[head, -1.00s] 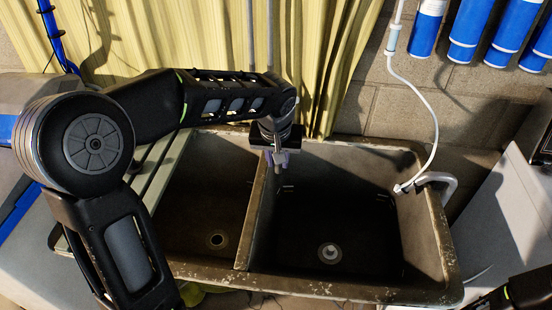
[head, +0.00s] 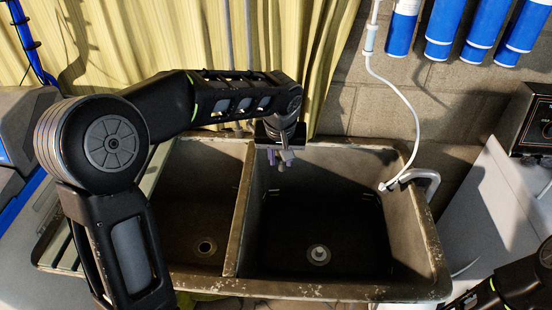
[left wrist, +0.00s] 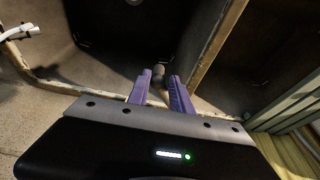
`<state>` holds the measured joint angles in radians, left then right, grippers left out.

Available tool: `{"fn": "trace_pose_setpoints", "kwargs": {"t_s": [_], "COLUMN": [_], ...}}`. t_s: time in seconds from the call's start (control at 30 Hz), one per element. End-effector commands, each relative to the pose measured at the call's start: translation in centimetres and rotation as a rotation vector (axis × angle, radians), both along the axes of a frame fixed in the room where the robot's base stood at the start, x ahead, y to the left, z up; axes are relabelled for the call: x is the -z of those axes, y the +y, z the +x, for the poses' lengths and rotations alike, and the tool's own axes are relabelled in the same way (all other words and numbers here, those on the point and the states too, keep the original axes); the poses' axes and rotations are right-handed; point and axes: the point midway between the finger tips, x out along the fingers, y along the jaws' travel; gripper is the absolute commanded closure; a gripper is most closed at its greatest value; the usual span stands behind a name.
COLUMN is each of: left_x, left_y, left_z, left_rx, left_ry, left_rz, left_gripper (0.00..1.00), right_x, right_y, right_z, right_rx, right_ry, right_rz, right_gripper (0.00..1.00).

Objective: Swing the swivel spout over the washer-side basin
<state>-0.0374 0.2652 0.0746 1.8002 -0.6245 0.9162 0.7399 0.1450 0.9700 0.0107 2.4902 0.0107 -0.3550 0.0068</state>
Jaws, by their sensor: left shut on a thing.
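The double sink has a left basin (head: 190,215) and a right basin (head: 345,235), split by a divider (head: 238,220). The right basin is on the side of the white appliance with the dark control panel. My left gripper (head: 280,160) reaches in over the back of the right basin, just right of the divider. Its purple fingers are shut on the swivel spout (left wrist: 158,76), whose dark end shows between them in the left wrist view. The gripper hides most of the spout and its base. My right gripper is out of view.
A white drain hose (head: 413,115) hangs to a white hooked pipe (head: 428,180) at the sink's right rim. The white appliance (head: 480,215) stands right of the sink. A yellow curtain (head: 130,45) hangs close behind my left arm. Blue cylinders (head: 447,30) are on the wall.

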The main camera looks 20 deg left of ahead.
Motion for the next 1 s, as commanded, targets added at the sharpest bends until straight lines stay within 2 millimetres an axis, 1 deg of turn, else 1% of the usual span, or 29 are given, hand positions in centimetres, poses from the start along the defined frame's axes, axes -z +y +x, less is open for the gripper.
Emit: {"fn": "trace_pose_setpoints", "kwargs": {"t_s": [0.03,0.3,0.43,1.0], "left_x": [-0.3,-0.3,-0.3,-0.4], "left_y": [0.1,0.1,-0.1,-1.6], "left_z": [0.2,0.3,0.6,3.9], "left_rx": [0.001,0.001,0.002,-0.001], "left_ry": [-0.008,-0.008,-0.008,-0.011], "left_rz": [0.002,0.001,0.001,0.002], "left_gripper": [0.96,0.97,0.96,0.94], "right_x": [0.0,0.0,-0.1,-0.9], "right_y": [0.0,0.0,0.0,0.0], "right_z": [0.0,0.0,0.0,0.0], "right_rx": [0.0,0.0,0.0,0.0], "right_ry": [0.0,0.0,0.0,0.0], "right_rz": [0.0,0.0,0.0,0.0], "right_gripper": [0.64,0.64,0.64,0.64]}}
